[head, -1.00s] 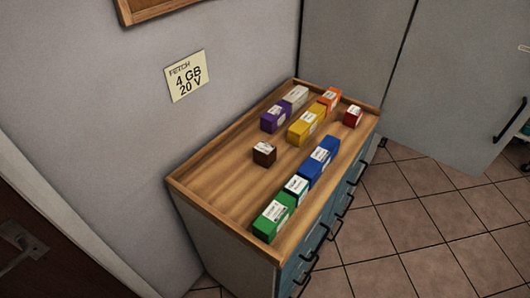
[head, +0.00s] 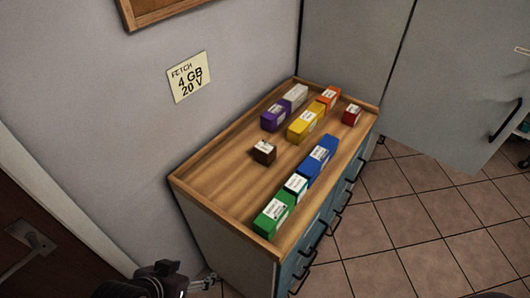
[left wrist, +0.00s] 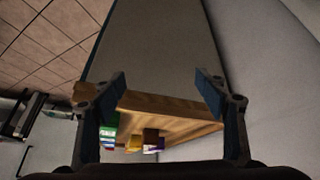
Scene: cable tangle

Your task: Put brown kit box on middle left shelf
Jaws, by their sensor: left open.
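The brown kit box (head: 263,152), a small dark cube with a white label on top, stands alone on the wooden top of the cabinet (head: 215,184). My left gripper (head: 203,283) is at the bottom of the head view, low in front of the cabinet's near left end and apart from the box. In the left wrist view its two fingers (left wrist: 161,84) are spread with nothing between them. Beyond them the cabinet top's edge and several boxes show small, a brown one (left wrist: 152,134) among them. My right gripper is not visible.
Purple (head: 275,117), yellow (head: 306,122), grey, orange and red boxes (head: 351,114) stand farther back. A raised rim surrounds the top. A wall note (head: 189,77) reads "FETCH 4 GB 20 V".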

